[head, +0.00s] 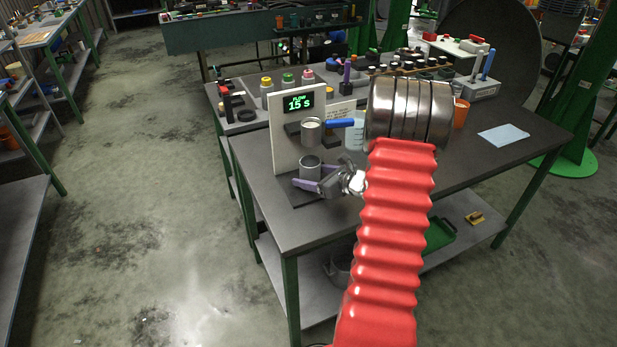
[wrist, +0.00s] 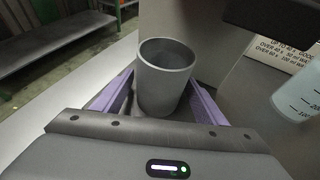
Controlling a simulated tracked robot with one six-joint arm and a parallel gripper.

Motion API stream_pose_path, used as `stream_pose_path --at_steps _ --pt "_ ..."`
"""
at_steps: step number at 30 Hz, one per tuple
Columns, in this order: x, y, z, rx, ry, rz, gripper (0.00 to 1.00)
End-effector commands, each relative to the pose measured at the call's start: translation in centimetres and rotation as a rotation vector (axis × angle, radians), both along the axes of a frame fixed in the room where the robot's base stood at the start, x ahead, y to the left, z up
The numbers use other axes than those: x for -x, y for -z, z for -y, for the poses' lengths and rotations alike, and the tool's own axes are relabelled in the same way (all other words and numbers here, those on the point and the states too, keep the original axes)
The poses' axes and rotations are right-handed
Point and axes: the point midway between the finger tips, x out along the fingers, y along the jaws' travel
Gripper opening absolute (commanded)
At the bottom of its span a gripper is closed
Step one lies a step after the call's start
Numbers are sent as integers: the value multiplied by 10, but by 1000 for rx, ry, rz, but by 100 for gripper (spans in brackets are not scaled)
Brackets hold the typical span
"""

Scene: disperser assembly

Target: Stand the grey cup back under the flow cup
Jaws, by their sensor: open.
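The grey cup (head: 310,166) stands upright and open-topped at the foot of the white timer stand, below the flow cup (head: 311,132). The flow cup sits in a dark holder on the stand and looks pale inside. In the wrist view the grey cup (wrist: 165,85) is between the two purple fingers of my gripper (wrist: 160,98). My gripper (head: 315,181) is open around the cup, one finger on each side. Whether a finger touches the cup cannot be told. The cup's lower part is partly hidden by the gripper.
The white stand (head: 284,143) carries a display reading 15 s. A blue cloth (head: 503,135) lies at the right; the bench's left front corner is clear.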

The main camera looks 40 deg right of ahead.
Motion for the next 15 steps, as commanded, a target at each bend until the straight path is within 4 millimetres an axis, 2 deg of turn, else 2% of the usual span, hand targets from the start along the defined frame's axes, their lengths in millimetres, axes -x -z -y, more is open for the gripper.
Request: stream_pose_path --at_steps 8,15 --pt "1 -3 0 0 1 0 66" --pt "27 -13 4 1 3 0 66"
